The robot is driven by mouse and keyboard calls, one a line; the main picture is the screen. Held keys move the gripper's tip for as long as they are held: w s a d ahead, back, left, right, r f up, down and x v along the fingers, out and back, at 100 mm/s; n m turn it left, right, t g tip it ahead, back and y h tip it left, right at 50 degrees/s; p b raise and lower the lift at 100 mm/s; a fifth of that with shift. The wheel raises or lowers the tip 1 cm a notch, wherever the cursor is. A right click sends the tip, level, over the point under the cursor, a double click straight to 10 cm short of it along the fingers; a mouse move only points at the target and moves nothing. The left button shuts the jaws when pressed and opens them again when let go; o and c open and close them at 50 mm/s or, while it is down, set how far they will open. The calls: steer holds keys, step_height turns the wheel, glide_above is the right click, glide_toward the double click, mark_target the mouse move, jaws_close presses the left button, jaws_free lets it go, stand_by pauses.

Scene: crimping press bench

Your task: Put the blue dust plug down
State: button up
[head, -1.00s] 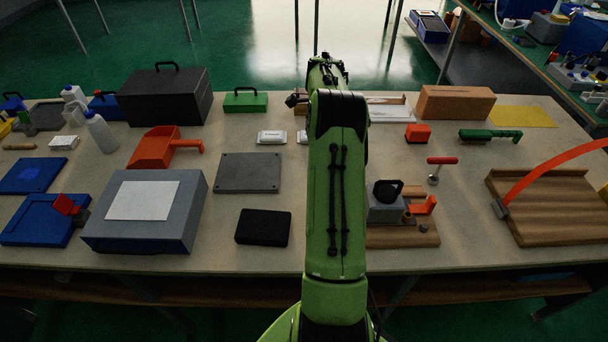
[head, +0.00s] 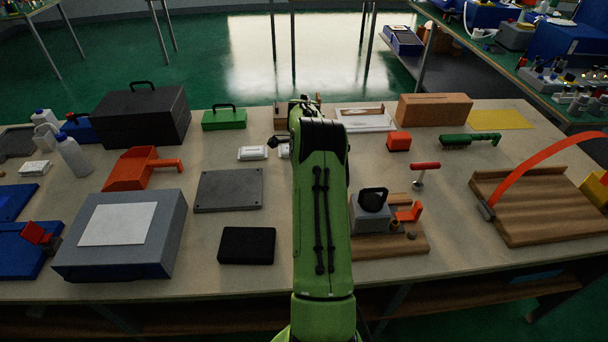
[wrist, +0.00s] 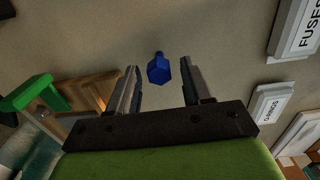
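The blue dust plug (wrist: 158,69) shows in the wrist view, between and slightly beyond the fingertips of my gripper (wrist: 160,72). The fingers are apart, and a gap shows on each side of the plug, so my gripper is open and not closed on it. The bench top lies behind the plug; I cannot tell for sure whether the plug touches it. In the head view my arm hides the plug and the fingers.
White boxes marked FUSES (wrist: 297,28) and O-RINGS (wrist: 267,103) lie to the right in the wrist view. A green object (wrist: 35,92) and a wooden piece (wrist: 88,92) are at its left. The head view shows a grey plate (head: 229,190) and a black pad (head: 247,245) left of my arm.

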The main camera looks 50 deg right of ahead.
steer(key=shift+r, duration=0.1)
step_height(320, 180, up, 12)
steer(key=p, duration=0.4)
steer(key=w+a+r+n+h, duration=0.1)
steer(key=w+a+r+n, duration=0.2)
steer(key=a+r+n, duration=0.7)
steer(key=s+a+r+n+t+h, duration=0.1)
steer(key=s+a+r+n, duration=0.15)
steer(key=a, duration=0.55)
steer(key=s+a+r+n+t, duration=0.1)
steer(key=a+r+n, duration=0.1)
steer(key=a+r, duration=0.35)
steer(key=s+a+f+n+t+y, duration=0.1)
steer(key=s+a+f+n, duration=0.1)
steer(key=s+a+n, duration=0.4)
steer(key=s+a+f+n+t, duration=0.2)
steer(key=s+a+f+n, duration=0.1)
steer(key=s+a+n, duration=0.4)
steer(key=s+a, duration=0.3)
steer(key=a, duration=0.1)
steer(key=shift+s+f+y, duration=0.15)
steer(key=shift+y, duration=0.25)
